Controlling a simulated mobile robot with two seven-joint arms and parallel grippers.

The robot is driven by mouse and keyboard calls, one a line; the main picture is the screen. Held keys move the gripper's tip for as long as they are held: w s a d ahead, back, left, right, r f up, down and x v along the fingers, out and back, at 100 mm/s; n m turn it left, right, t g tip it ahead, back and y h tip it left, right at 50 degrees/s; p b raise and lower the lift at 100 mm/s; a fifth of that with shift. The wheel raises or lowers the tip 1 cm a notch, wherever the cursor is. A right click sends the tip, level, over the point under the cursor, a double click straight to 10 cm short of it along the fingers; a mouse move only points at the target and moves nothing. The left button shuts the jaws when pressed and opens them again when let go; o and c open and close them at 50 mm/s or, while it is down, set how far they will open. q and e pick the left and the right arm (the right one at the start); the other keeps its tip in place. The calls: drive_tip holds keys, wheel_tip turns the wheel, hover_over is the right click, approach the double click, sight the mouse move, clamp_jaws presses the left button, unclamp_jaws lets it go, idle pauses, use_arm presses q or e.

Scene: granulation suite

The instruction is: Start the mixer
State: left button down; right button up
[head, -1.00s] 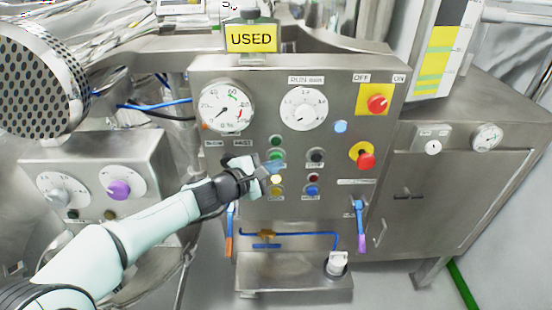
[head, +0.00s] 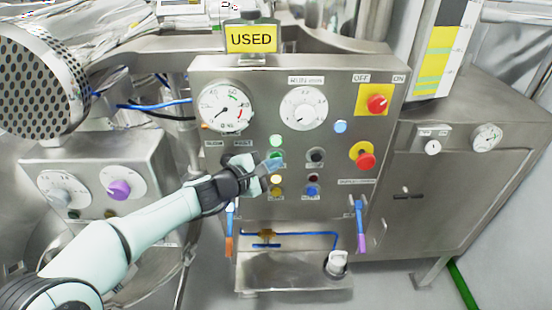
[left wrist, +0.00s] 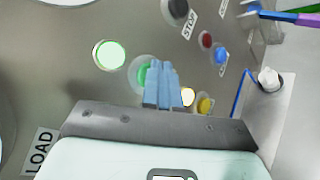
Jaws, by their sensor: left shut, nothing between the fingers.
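The steel control panel (head: 235,142) faces me. My left gripper (head: 273,164) is shut and empty, its blue-grey fingertips at the green button (head: 277,155). In the left wrist view the shut fingers (left wrist: 165,84) partly cover the green button (left wrist: 144,73); I cannot tell whether they touch it. A round green lamp (head: 275,141) above the button glows bright, and it also shows lit in the left wrist view (left wrist: 110,55). The black STOP button (head: 316,155) is to the right. My right gripper is out of view.
A red knob (head: 377,103) on a yellow plate and a red mushroom button (head: 365,160) are on the panel's right. A lit pale lamp (head: 276,179), yellow button (head: 276,191) and blue button (head: 312,191) sit close below. Valve handles (head: 360,225) hang underneath.

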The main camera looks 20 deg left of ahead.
use_arm(q)
drive_tip(key=shift+s+d+b, duration=0.25)
drive_tip(key=shift+s+b, duration=0.25)
drive_tip(key=shift+s, duration=0.3)
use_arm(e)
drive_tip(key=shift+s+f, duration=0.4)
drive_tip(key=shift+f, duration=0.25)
use_arm(q)
drive_tip(key=shift+s+d+b, duration=0.25)
drive_tip(key=shift+s+b, duration=0.1)
drive_tip(key=shift+s, duration=0.45)
drive_tip(key=shift+s+d+b, duration=0.2)
drive_tip(key=shift+s+b, duration=0.2)
drive_tip(key=shift+s, duration=0.45)
drive_tip(key=shift+s+d+b, duration=0.25)
drive_tip(key=shift+s+b, duration=0.1)
drive_tip(key=shift+s, duration=0.45)
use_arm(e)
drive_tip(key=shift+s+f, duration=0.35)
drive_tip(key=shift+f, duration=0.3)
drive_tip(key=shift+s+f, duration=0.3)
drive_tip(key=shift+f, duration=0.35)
